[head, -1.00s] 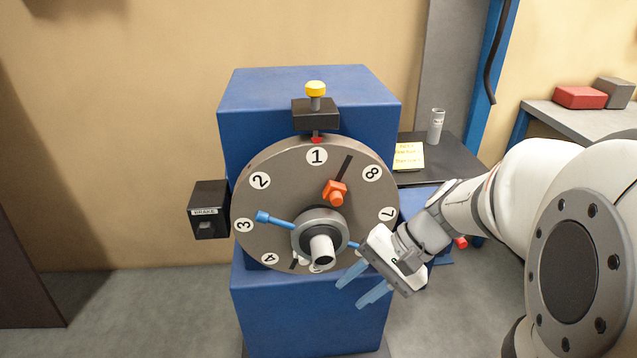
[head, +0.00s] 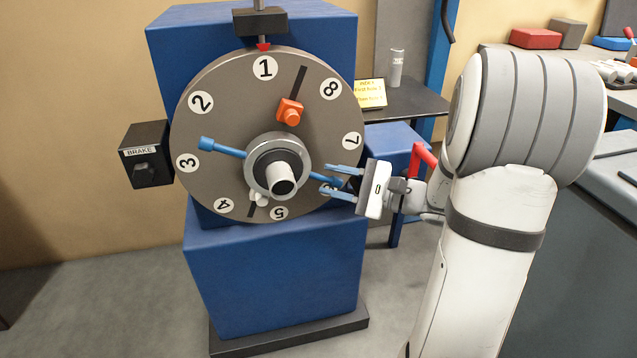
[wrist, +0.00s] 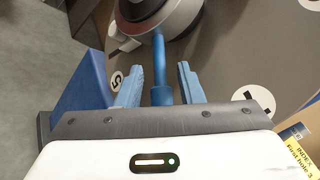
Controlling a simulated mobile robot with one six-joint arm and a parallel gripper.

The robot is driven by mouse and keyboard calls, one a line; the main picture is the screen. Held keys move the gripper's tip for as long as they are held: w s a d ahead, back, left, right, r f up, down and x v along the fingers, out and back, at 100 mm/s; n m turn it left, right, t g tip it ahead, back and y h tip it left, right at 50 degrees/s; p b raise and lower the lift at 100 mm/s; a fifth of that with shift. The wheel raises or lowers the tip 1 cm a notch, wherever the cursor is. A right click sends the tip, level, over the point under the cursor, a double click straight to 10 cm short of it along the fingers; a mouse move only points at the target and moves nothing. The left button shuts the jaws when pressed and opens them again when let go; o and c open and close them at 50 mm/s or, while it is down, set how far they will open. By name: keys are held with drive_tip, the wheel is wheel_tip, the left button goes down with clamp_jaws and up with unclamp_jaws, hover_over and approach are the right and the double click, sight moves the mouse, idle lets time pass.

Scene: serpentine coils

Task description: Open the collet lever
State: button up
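A grey disc (head: 215,130) with numbered white labels faces me. At its middle is a round hub (head: 262,157) with a dark-faced spindle end. Blue lever arms stick out of the hub: one to the upper left (head: 225,148), one to the right (head: 316,175). A small white tab (head: 260,198) sits under the hub. No label shows which part is the collet lever. My gripper (head: 332,180) is open at the end of the right blue arm. In the wrist view that arm (wrist: 161,94) lies between my open fingers (wrist: 160,80), with gaps on both sides.
A black brake box (head: 147,153) is left of the disc. An orange clamp (head: 290,112) sits on the disc's upper right. A red pointer (head: 263,47) marks number 1. Behind my gripper are a black table (head: 420,102) with a yellow note (head: 370,93) and a red handle (head: 425,155).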

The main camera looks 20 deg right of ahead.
drive_tip(key=shift+x, duration=1.4)
drive_tip(key=shift+c, duration=0.3)
clamp_jaws()
